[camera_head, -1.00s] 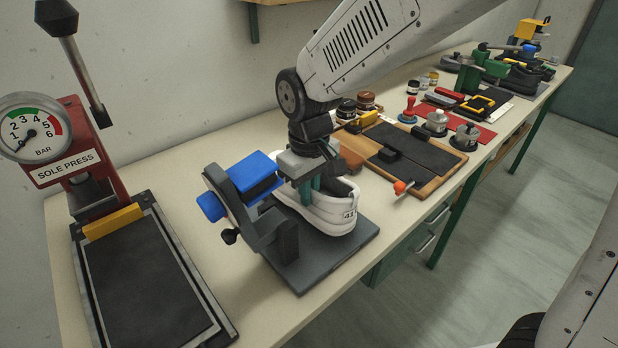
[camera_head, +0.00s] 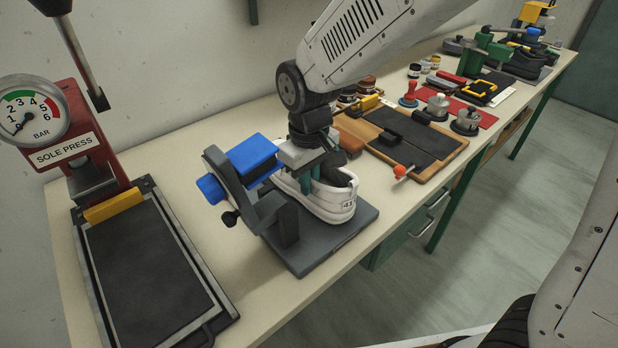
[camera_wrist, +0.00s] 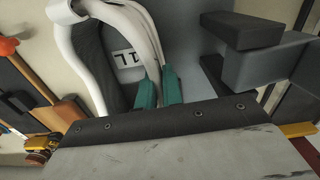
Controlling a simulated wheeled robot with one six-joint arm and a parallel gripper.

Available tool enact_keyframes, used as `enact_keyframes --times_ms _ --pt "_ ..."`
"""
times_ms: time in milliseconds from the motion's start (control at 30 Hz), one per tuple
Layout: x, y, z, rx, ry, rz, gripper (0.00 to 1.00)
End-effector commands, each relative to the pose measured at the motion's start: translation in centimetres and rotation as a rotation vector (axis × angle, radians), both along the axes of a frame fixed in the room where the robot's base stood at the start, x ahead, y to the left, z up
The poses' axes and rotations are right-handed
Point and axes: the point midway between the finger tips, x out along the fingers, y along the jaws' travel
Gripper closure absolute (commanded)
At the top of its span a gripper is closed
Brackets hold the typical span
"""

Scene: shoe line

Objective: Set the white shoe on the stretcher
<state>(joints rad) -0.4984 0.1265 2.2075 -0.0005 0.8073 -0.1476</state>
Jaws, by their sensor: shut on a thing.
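The white shoe (camera_head: 335,205) is upright over the dark grey base plate (camera_head: 318,258) of the stretcher. Its end with a number label faces the front right. The stretcher's grey upright and blue block (camera_head: 252,152) stand just left of the shoe. My gripper (camera_head: 308,188) points down, its teal fingers shut on the shoe's upper edge. In the wrist view, the fingers (camera_wrist: 158,90) pinch the white shoe wall (camera_wrist: 145,40) beside the dark opening. The shoe's far end is hidden by my gripper and the stretcher. I cannot tell whether its sole touches the plate.
A red sole press (camera_head: 75,160) with a gauge stands at the left. A wooden board with dark pads (camera_head: 425,150) lies right of the shoe, with jars and tools behind. The bench front is clear between press and stretcher.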

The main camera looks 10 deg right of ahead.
Motion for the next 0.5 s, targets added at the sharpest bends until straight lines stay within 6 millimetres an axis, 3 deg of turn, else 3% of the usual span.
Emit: enact_keyframes --times_ms 167,200,267,500 --pt "0.0 0.0 -0.34 0.0 0.0 0.0 1.0" --pt "0.01 0.01 -0.32 0.0 0.0 0.0 0.84" --pt "0.01 0.01 -0.31 0.0 0.0 0.0 0.67" --pt "-0.02 -0.02 -0.35 -0.001 0.001 0.0 0.67"
